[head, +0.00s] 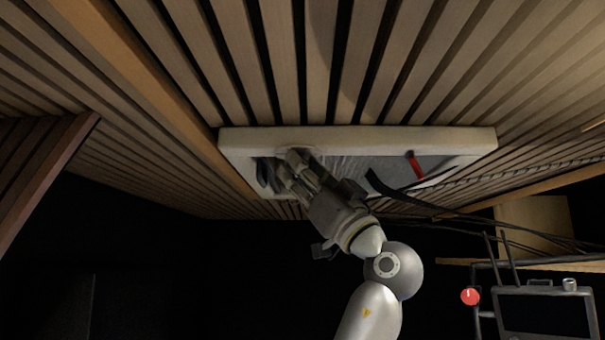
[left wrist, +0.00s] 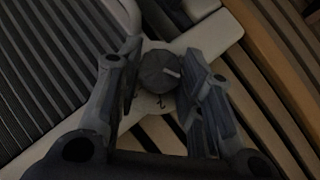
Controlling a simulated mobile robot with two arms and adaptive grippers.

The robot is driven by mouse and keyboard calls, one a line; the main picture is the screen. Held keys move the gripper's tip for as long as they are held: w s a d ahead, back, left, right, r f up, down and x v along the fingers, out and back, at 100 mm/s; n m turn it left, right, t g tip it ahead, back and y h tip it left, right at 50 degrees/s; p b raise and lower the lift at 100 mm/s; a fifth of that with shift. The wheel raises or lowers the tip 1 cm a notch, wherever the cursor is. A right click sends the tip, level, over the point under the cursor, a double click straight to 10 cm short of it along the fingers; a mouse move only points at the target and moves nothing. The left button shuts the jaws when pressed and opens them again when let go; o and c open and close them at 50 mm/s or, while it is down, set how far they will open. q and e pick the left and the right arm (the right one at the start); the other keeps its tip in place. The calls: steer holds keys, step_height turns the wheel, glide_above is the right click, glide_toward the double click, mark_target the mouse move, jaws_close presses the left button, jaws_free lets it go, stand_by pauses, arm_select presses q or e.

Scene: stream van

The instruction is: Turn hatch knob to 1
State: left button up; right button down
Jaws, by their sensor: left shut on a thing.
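The hatch knob (left wrist: 158,72) is dark grey and round, with a short pale pointer mark toward its right side in the left wrist view. It sits on a pale round plate (left wrist: 150,104) where a dark figure that looks like a 2 shows just below the knob. My left gripper (head: 291,167) reaches up to the left part of the pale-framed ceiling hatch (head: 355,140). Its fingers stand on both sides of the knob and are shut on it. In the head view the fingers hide the knob. Other figures on the plate cannot be made out. My right gripper is in neither view.
A red handle (head: 415,166) sits on the hatch to the right of my gripper. A dark object (head: 263,174) is at the hatch's left end. Black cables hang to the right. Wooden slats (head: 330,60) surround the hatch. A dark metal rack (head: 545,290) stands lower right.

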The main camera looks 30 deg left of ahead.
arm_select(q)
steer(key=o, duration=1)
steer(key=v, duration=1.2)
